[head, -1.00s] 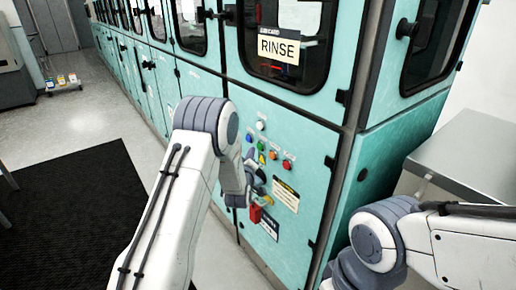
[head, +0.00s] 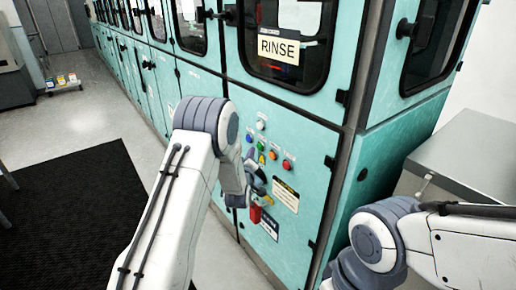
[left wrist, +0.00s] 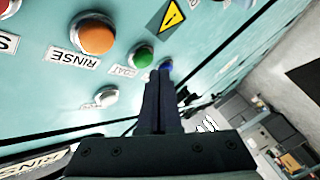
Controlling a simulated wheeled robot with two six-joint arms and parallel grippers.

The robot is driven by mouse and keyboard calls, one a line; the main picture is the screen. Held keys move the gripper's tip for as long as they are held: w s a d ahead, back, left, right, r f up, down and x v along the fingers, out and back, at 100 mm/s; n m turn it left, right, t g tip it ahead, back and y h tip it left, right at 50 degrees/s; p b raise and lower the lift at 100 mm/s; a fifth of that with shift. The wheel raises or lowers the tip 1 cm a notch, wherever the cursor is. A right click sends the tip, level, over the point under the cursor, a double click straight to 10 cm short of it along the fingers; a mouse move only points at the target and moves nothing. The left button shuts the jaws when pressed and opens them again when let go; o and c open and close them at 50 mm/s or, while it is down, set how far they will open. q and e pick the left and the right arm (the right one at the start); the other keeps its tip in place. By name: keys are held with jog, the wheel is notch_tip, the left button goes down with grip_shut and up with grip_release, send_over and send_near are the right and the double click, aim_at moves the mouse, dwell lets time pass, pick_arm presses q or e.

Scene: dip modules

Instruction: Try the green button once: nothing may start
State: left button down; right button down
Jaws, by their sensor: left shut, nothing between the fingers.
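The green button (head: 261,146) sits in the slanted row on the teal RINSE cabinet, between a blue button (head: 249,138) and an orange one (head: 273,155). In the left wrist view, where the labels are upside down, the green button (left wrist: 143,57) shows just left of my left fingertips. My left gripper (left wrist: 164,76) is shut and empty, its tips close to the panel and overlapping the lower part of the blue button (left wrist: 167,66). I cannot tell if they touch anything. My right arm shows at the right, but its gripper is out of view.
A red button (head: 288,164) and a white button (head: 261,125) are near the green one. A warning label (head: 286,194) and a red part (head: 255,214) lie lower on the panel. A grey metal box (head: 470,150) stands at the right.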

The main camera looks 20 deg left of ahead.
pick_arm(q)
jog(key=shift+w+d, duration=0.1)
jog(key=shift+d, duration=0.05)
dwell(0.4)
jog(key=shift+w+d+b, duration=0.15)
jog(key=shift+w+b, duration=0.1)
jog(key=shift+b, duration=0.05)
jog(key=shift+w+d, duration=0.25)
jog(key=shift+w, duration=0.1)
dwell(0.6)
dwell(0.4)
jog(key=shift+s+a+b, duration=0.4)
jog(key=shift+s+a, duration=0.1)
jog(key=shift+s, duration=0.2)
jog(key=s+a, duration=0.1)
jog(key=s, duration=0.1)
jog(key=s+a+b, duration=0.1)
jog(key=s+a, duration=0.1)
dwell(0.8)
